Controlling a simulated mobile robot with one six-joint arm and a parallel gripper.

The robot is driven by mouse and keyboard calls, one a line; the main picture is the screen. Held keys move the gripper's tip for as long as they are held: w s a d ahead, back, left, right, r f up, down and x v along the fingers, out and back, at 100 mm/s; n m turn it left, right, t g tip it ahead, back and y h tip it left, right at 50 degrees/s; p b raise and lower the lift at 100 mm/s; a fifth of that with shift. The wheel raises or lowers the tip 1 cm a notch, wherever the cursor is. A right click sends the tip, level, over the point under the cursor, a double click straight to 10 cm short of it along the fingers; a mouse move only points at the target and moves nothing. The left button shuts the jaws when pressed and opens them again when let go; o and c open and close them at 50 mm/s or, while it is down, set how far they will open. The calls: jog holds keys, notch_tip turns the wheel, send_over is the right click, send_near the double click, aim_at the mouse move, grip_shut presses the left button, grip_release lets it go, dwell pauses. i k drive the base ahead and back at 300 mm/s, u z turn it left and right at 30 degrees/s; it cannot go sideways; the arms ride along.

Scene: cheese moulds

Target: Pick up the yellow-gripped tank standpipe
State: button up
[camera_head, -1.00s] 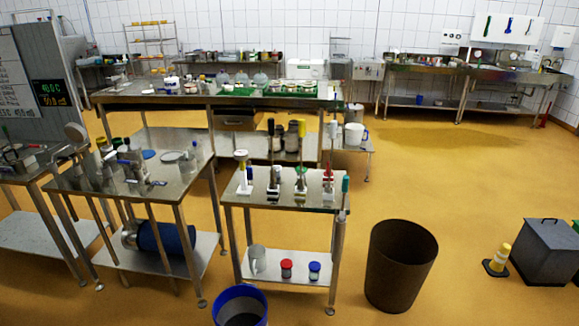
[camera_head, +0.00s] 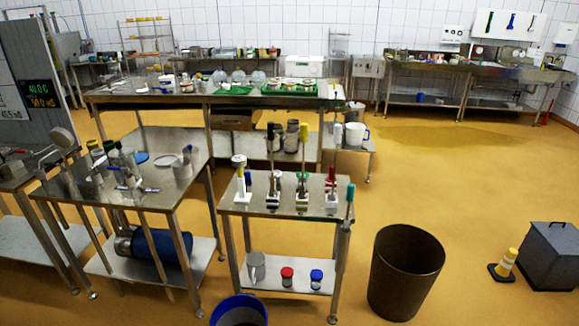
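Several upright tools stand in a row of small bases on the small steel table (camera_head: 262,207) in the middle. The leftmost one (camera_head: 240,175) has a white base and a pale top with a yellowish part under it. It looks like the yellow-gripped standpipe, but it is too small to be sure. To its right stand a dark-topped tool (camera_head: 271,150), one with a tall handle and a green part (camera_head: 302,180), and one with red parts (camera_head: 331,185). All stand apart. My gripper is not in view.
A teal-handled tool (camera_head: 350,195) hangs at the small table's right edge. A brown bin (camera_head: 405,272) stands right of it, and a blue bucket (camera_head: 240,310) in front. A cluttered steel table (camera_head: 165,200) is at left. Open floor lies to the right, before a cone (camera_head: 505,264).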

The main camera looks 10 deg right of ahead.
aim_at(302, 194)
jog(key=u, duration=0.05)
jog(key=i, duration=1.2)
jog(key=z, duration=0.65)
jog(key=k, duration=0.6)
jog(key=u, duration=1.6)
